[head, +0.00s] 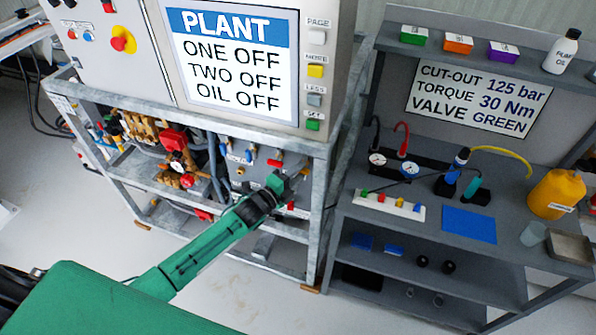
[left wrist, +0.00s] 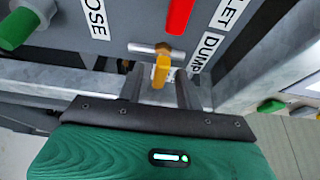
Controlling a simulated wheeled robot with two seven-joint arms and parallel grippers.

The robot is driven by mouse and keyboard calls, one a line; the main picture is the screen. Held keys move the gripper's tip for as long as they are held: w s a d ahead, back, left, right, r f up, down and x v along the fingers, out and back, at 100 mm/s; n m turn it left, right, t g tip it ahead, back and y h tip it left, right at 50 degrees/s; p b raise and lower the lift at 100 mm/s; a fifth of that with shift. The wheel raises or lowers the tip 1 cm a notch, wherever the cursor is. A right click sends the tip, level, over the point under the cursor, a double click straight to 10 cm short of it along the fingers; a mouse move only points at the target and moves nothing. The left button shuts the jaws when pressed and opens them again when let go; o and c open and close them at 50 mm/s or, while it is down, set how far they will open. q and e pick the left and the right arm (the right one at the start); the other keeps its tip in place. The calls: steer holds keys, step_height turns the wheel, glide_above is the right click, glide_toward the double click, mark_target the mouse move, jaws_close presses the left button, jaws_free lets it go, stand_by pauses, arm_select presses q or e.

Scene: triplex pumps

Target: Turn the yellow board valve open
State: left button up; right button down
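The yellow board valve handle (left wrist: 161,72) shows in the left wrist view, mounted by a brass fitting on the grey board (left wrist: 125,12), near a label reading DUMP (left wrist: 206,52). My left gripper (left wrist: 160,88) is open, with one finger on each side of the yellow handle. Gaps show between the handle and both fingers. In the head view my left gripper (head: 284,183) is at the board below the PLANT panel, and I cannot make out the yellow handle there. My right gripper is in neither view.
A red handle (left wrist: 180,14) hangs just above the yellow one, and a green handle (left wrist: 18,28) is at the left. Galvanised frame posts (head: 318,215) stand right of my left gripper. A grey shelf bench (head: 345,195) stands farther right. The floor between is clear.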

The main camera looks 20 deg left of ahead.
arm_select(q)
steer(key=shift+w+d, duration=0.1)
steer(key=shift+w, duration=0.15)
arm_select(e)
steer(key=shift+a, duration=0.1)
arm_select(q)
jaws_close()
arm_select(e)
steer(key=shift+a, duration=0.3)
